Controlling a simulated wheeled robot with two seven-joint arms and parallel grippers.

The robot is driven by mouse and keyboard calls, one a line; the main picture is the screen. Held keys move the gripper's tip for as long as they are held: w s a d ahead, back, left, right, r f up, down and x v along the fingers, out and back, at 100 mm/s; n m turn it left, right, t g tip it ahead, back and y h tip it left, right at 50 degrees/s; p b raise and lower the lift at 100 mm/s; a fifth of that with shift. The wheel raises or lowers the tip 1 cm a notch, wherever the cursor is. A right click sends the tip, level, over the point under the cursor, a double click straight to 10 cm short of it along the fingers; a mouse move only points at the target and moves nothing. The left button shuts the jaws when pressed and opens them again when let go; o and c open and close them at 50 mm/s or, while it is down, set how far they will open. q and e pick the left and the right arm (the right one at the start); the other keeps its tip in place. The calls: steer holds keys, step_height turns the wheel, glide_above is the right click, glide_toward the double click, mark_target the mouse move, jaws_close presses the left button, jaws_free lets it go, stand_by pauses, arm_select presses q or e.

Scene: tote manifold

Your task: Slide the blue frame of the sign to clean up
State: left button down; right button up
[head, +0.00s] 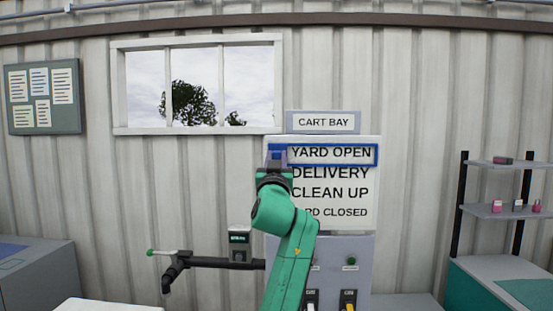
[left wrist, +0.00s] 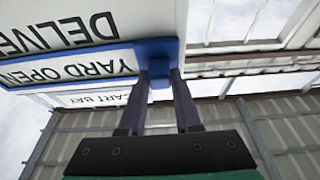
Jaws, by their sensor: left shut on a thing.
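The white sign (head: 325,228) lists YARD OPEN, DELIVERY, CLEAN UP and YARD CLOSED, top to bottom. Its blue frame (head: 376,155) is around the YARD OPEN line, at the top. My left gripper (head: 278,162) is at the frame's left end, partly hidden by its own wrist and green arm. In the left wrist view, the left gripper (left wrist: 161,92) is shut on the tab of the blue frame (left wrist: 155,48), and YARD OPEN and DELIVERY appear upside down. My arm covers the start of the YARD CLOSED line. My right gripper is not in view.
A CART BAY plate (head: 324,122) tops the sign. Below it is a grey panel (head: 364,250) with a green button and switches. A dark pipe with a green-tipped lever (head: 170,253) and a small display (head: 239,240) are at the left. A shelf (head: 505,211) stands right.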

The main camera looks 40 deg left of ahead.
arm_select(q)
step_height(320, 180, down, 11)
steer(key=b, duration=0.9)
steer(key=c, duration=0.6)
jaws_free()
steer(key=shift+w, duration=0.1)
steer(key=b+v, duration=0.7)
steer(key=v, duration=0.7)
steer(key=shift+s+d, duration=0.15)
steer(key=shift+s, duration=0.1)
steer(key=shift+f, duration=0.1)
